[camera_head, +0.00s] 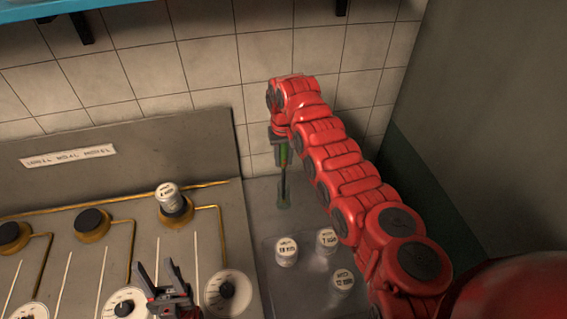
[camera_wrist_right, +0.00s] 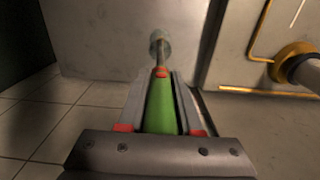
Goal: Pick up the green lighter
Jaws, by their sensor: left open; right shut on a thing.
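The green lighter (camera_wrist_right: 160,104) lies between the fingers of my right gripper (camera_wrist_right: 158,100), which is shut on it. Its thin metal neck points away from the gripper and ends in a round greyish tip. In the head view the lighter (camera_head: 284,157) hangs roughly upright, tip down, above the counter near the tiled wall. My right gripper (camera_head: 281,147) is around its upper part and hides some of it. My left gripper (camera_head: 168,284) is open and empty at the bottom, over the front of the stove panel.
The stove panel (camera_head: 130,240) has several dark burners and dials. A white labelled weight (camera_head: 168,196) stands on the right burner (camera_head: 175,213). White labelled weights (camera_head: 287,252) (camera_head: 327,240) (camera_head: 342,281) stand on the counter's tray to the right. A blue shelf (camera_head: 60,8) is at top left.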

